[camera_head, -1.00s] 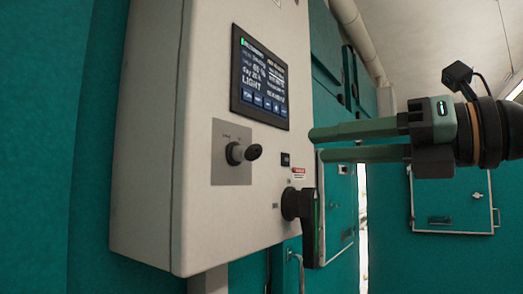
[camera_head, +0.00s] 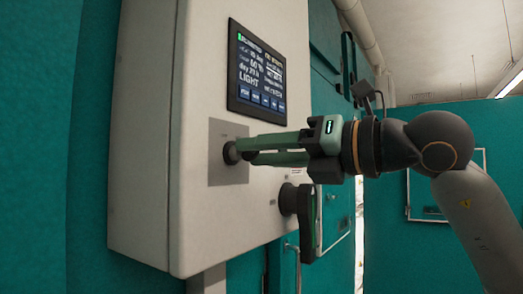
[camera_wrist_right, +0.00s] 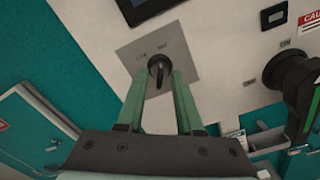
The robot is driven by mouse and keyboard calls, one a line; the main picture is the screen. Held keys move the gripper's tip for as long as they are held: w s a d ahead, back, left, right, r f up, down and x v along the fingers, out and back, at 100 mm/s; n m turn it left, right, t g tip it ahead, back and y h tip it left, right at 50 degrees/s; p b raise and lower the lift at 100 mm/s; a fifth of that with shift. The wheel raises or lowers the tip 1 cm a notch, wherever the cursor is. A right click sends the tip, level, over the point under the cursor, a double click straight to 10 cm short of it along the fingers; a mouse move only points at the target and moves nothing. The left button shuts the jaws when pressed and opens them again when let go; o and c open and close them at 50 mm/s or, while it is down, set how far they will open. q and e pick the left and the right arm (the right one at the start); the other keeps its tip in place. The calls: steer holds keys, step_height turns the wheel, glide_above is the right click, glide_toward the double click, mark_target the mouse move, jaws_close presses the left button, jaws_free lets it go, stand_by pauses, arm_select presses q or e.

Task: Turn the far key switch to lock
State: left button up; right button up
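The key switch (camera_head: 229,153) sits on a grey square plate (camera_head: 228,174) on the front of the white control box (camera_head: 150,130). In the right wrist view the black key switch (camera_wrist_right: 158,68) shows on its plate below the screen, with the key's grip pointing toward the camera. My right gripper (camera_head: 245,150) is at the switch, its two green fingers reaching in from the right. In the wrist view the fingers stand on either side of the key, with a gap visible on each side. The plate's lettering is too small to read. My left gripper is not in view.
A display screen (camera_head: 257,68) is above the switch. A large black rotary handle (camera_head: 305,210) sticks out just below and right of my right gripper. Teal chamber walls and a door (camera_head: 420,195) are behind. Open air lies in front of the box.

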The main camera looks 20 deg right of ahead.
jaws_close()
steer(key=shift+n, duration=0.4)
steer(key=n, duration=1.1)
stand_by(0.5)
stand_by(0.4)
steer(key=shift+o, duration=0.5)
jaws_free()
steer(key=shift+s, duration=0.1)
